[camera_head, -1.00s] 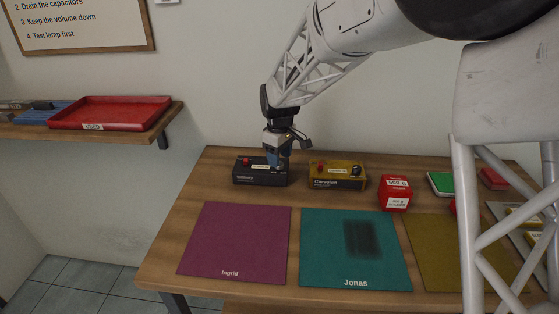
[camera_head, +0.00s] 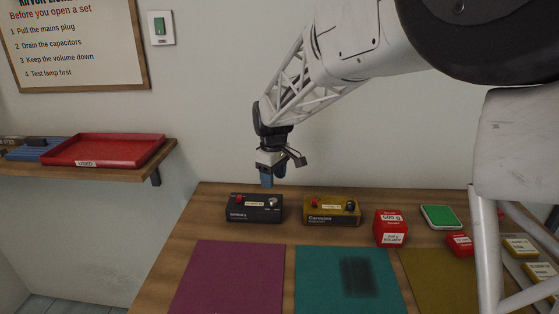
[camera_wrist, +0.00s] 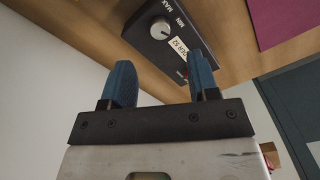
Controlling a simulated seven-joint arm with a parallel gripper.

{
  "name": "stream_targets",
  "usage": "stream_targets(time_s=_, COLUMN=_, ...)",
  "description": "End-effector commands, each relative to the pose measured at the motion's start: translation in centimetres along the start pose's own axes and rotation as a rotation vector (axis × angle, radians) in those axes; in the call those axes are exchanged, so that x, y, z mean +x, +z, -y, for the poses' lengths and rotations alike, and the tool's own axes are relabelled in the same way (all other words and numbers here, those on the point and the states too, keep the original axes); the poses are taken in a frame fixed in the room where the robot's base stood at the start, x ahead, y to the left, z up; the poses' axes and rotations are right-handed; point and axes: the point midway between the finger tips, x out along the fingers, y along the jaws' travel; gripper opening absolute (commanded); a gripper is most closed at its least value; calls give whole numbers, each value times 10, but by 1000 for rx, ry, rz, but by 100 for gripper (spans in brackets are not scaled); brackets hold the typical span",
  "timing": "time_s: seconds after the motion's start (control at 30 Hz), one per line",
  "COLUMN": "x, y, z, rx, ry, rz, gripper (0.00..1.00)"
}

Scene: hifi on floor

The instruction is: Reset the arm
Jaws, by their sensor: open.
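My gripper (camera_head: 267,180) is open and empty, with blue fingers pointing down. It is in the air above and behind the black box (camera_head: 254,208), which has a red knob and a silver knob. The wrist view shows the two blue fingers of my gripper (camera_wrist: 160,85) apart with nothing between them. Beyond them is the black box (camera_wrist: 180,38), with its silver dial marked MIN and MAX and a white label partly hidden by a finger.
A mustard box (camera_head: 331,210), red weight boxes (camera_head: 390,228) and a green-topped item (camera_head: 441,217) stand along the back of the table. Purple (camera_head: 228,280), teal (camera_head: 320,290) and olive mats lie in front. A shelf with a red tray (camera_head: 108,150) is at left.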

Motion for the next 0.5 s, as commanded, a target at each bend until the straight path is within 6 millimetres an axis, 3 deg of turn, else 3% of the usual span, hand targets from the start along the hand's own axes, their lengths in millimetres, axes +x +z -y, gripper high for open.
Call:
stream_targets(time_s=0.27, x=-19, y=37, z=6, rx=78, ry=13, rz=-14, gripper=55)
stream_targets(time_s=0.5, x=-46, y=103, z=22, rx=226, ry=34, rz=-40, gripper=55)
